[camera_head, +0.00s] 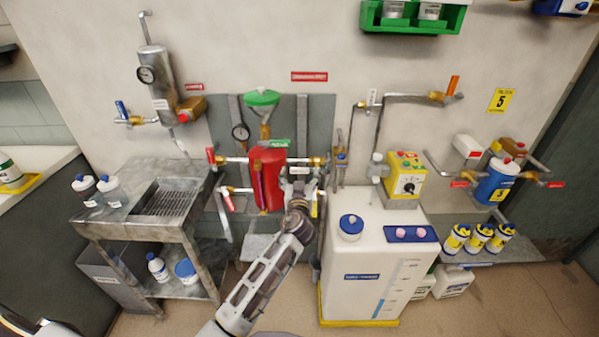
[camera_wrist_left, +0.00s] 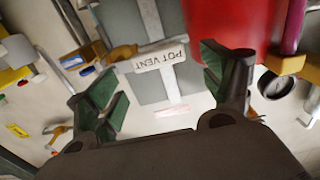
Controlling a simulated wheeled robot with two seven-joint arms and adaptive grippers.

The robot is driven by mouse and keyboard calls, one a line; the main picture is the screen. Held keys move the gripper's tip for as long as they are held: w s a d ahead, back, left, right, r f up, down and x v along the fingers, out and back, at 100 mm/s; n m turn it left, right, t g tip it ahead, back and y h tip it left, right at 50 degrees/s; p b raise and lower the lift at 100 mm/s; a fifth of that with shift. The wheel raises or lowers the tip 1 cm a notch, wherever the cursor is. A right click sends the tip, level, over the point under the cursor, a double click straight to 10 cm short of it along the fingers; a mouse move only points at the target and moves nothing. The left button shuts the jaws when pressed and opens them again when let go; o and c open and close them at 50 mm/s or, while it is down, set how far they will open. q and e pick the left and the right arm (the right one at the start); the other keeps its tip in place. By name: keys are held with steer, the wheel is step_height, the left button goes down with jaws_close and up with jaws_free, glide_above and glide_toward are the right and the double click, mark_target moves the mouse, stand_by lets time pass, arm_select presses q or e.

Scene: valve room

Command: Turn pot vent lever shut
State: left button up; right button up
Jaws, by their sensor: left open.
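The red pot (camera_head: 268,180) stands against the grey wall panel in the head view. It fills the upper right of the wrist view (camera_wrist_left: 228,18). A white POT VENT tag (camera_wrist_left: 160,62) shows upside down between my left fingers in the picture. A brass valve (camera_wrist_left: 122,52) sits beside the tag; a brass fitting (camera_head: 315,161) shows right of the pot in the head view. I cannot tell the vent lever's handle clearly. My left gripper (camera_wrist_left: 162,88) is open, with green-padded fingers and nothing between them; in the head view it (camera_head: 299,202) is in front of the pot's right side.
Left of the pot are a red-handled valve (camera_head: 211,157) and a steel sink table (camera_head: 145,210). A white tank (camera_head: 365,265) stands close on the right of my left arm. A yellow control box (camera_head: 405,177) is behind it.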

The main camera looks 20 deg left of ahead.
arm_select(q)
steer(key=shift+x, duration=1.2)
arm_select(e)
steer(key=shift+s+d+f, duration=0.1)
steer(key=shift+s+d, duration=0.15)
steer(key=shift+s, duration=0.5)
arm_select(q)
steer(key=shift+c, duration=0.5)
arm_select(e)
steer(key=shift+w, duration=0.1)
arm_select(q)
steer(key=c, duration=1.3)
steer(key=shift+c, duration=0.3)
arm_select(e)
steer(key=shift+w, duration=0.15)
arm_select(q)
steer(key=shift+a+r, duration=0.1)
arm_select(e)
steer(key=shift+d, duration=0.1)
